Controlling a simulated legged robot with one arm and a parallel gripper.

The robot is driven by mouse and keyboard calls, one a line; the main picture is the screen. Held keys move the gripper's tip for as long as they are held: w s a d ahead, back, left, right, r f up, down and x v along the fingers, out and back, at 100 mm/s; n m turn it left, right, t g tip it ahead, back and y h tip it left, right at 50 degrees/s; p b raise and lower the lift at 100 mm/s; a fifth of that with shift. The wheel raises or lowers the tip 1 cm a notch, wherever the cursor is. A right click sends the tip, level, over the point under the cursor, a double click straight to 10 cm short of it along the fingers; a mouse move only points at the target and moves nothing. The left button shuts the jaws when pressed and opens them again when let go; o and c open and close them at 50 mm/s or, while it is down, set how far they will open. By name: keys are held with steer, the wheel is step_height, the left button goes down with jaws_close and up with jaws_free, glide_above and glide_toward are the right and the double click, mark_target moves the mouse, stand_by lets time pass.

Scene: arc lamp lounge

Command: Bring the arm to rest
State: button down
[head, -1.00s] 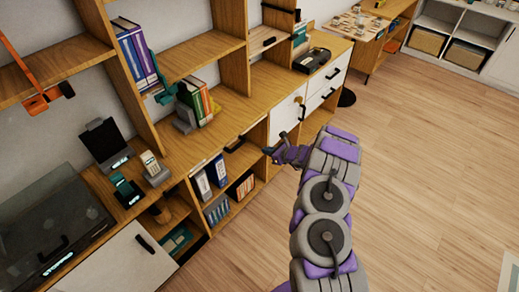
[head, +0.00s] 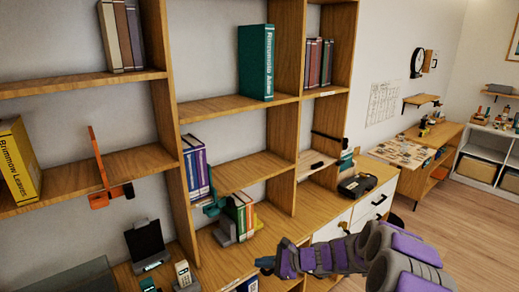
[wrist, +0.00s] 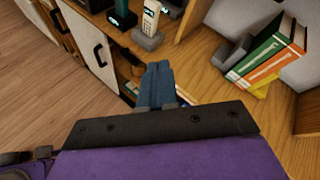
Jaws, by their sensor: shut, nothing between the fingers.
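My gripper (head: 265,264) is at the end of my purple and grey arm, low in the head view, in front of the wooden shelf unit's counter. In the wrist view its blue-grey fingers (wrist: 157,84) are together with nothing between them. They point toward the counter edge, near a cordless phone (wrist: 148,22) in its cradle. I cannot tell the exact gap between the fingertips and the counter edge. The arm is held out in front of the shelf unit and its lower links leave the picture at the bottom right.
The wooden shelf unit (head: 200,103) fills the left and middle. Colourful books (head: 243,215) lean on a counter bookend. A teal book (head: 256,62) stands on an upper shelf. A black device (head: 357,186) sits on the counter. Open wooden floor (head: 450,217) lies to the right.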

steer(key=s+a+r+n+g+h, duration=0.25)
steer(key=s+r+n, duration=0.25)
steer(key=s, duration=0.6)
steer(key=s+a+r+n+g+h, duration=0.1)
steer(key=s+r+n+g, duration=0.35)
steer(key=s, duration=0.65)
steer(key=s+d+r+n+h, duration=0.1)
steer(key=s+d+n+h, duration=0.3)
steer(key=s+d, duration=0.4)
steer(key=s+d+r+n+t+h, duration=0.1)
steer(key=s+d+n+h, duration=0.3)
steer(key=s+d, duration=0.4)
steer(key=s, duration=0.7)
steer(key=shift+r+h, duration=0.25)
steer(key=shift+h, duration=0.1)
steer(key=shift+a, duration=0.15)
